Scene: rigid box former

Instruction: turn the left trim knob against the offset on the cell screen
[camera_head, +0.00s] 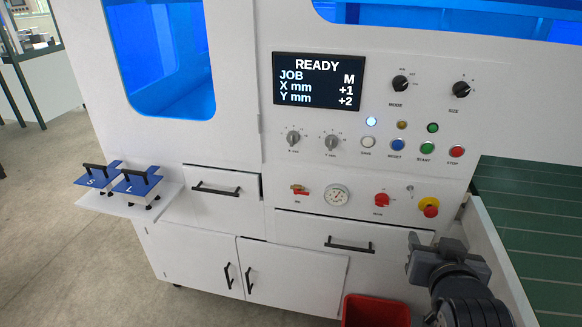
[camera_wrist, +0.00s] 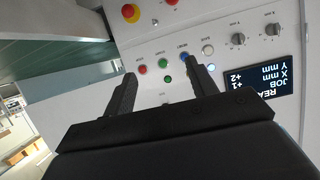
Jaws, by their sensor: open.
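The cell screen (camera_head: 318,81) reads READY, JOB M, X mm +1, Y mm +2; it also shows upside down in the wrist view (camera_wrist: 255,85). The left trim knob (camera_head: 293,138), grey and marked X mm, is below the screen. In the wrist view it is the knob at the upper right (camera_wrist: 272,29). The right trim knob (camera_head: 331,142), marked Y mm, is beside it. My gripper (camera_head: 432,249) is open and empty, low and right of both knobs. In the wrist view its fingers (camera_wrist: 160,76) are apart, with the push buttons beyond them.
White, blue, green and red buttons (camera_head: 456,152) lie right of the trim knobs. Two black knobs (camera_head: 400,84) are above. Below are a gauge (camera_head: 337,195), a red knob (camera_head: 381,200) and an emergency stop (camera_head: 429,207). A green conveyor (camera_head: 535,220) is at right.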

